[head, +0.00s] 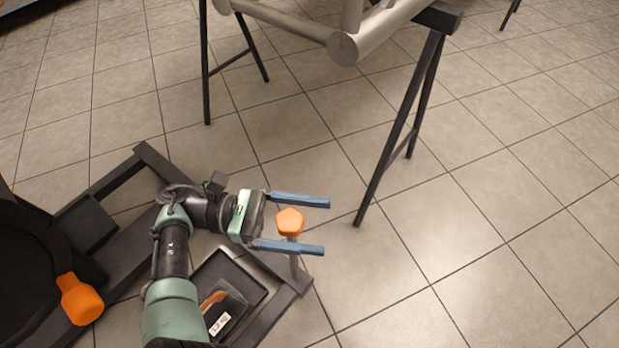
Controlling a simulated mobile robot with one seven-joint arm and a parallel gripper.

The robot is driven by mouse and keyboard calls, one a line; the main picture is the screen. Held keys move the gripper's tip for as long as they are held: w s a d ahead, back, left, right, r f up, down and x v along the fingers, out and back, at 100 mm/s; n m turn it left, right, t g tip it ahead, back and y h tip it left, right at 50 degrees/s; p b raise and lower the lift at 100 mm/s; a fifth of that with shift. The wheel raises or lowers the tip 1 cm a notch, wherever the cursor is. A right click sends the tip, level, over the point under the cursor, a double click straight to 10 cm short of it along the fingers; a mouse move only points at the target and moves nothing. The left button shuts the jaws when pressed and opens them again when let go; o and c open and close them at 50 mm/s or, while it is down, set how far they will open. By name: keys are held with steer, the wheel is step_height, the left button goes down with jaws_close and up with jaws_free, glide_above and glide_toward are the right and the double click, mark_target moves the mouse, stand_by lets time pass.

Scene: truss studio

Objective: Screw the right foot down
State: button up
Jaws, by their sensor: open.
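An orange knob (290,221) sits on top of a grey upright post (298,268) at the right corner of a dark low frame; I take this to be the right foot. My gripper (325,227) is open, its two blue fingers lying on either side of the knob and reaching past it to the right. I see narrow gaps between knob and fingers, but cannot tell whether the fingers are level with the knob. The lower finger hides part of the post. The foot's lower end and its contact with the floor are not clear.
Another orange knob-like part (82,300) is at the lower left. A dark tray (250,277) holds an object with a white label. A black trestle (394,140) bears metal truss tubes (343,46) at the top. The tiled floor on the right is clear.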

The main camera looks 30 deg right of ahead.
step_height(320, 180, up, 10)
steer(key=p, duration=0.8)
